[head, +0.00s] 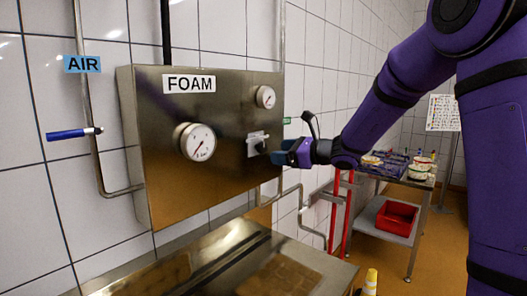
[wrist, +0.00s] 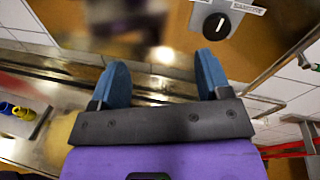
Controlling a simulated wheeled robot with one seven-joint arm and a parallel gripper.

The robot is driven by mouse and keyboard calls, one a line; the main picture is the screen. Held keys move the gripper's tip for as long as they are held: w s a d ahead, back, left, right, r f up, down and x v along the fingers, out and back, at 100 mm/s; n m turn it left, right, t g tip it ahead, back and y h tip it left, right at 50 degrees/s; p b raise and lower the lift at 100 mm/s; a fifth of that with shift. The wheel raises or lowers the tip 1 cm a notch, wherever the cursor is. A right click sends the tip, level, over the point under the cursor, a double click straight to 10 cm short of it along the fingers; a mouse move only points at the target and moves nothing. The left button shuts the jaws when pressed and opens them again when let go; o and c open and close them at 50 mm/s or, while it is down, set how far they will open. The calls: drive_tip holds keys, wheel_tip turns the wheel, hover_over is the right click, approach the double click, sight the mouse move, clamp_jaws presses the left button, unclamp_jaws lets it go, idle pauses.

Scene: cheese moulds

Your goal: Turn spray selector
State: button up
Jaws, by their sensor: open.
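The spray selector (head: 258,146) is on the right part of the steel FOAM panel (head: 230,110), by a pale label plate. In the wrist view the selector (wrist: 216,26) is a round black knob with a white line, beyond and above the right fingertip. My gripper (head: 281,155) is just right of the selector in the head view and partly overlaps it. In the wrist view my gripper (wrist: 163,68) has two blue fingers spread apart with nothing between them. The knob is outside the finger gap, and I see no contact.
Two gauges, a large one (head: 197,142) and a small one (head: 265,97), stand out from the panel. A blue-handled AIR valve (head: 74,133) is at the left. A steel surface (head: 225,262) lies below. A cart with a red tray (head: 397,217) stands behind at the right.

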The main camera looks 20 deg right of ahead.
sight(264, 149)
drive_tip(key=w+d+f+m+t+h, duration=0.2)
drive_tip(key=w+d+f+m+t, duration=0.1)
drive_tip(key=w+d+m, duration=0.25)
drive_tip(key=shift+n, duration=0.25)
drive_tip(key=x, duration=1.1)
drive_tip(key=shift+s+a+r, duration=0.15)
drive_tip(key=shift+a+r, duration=0.2)
drive_tip(key=shift+a, duration=0.05)
drive_tip(key=c, duration=0.9)
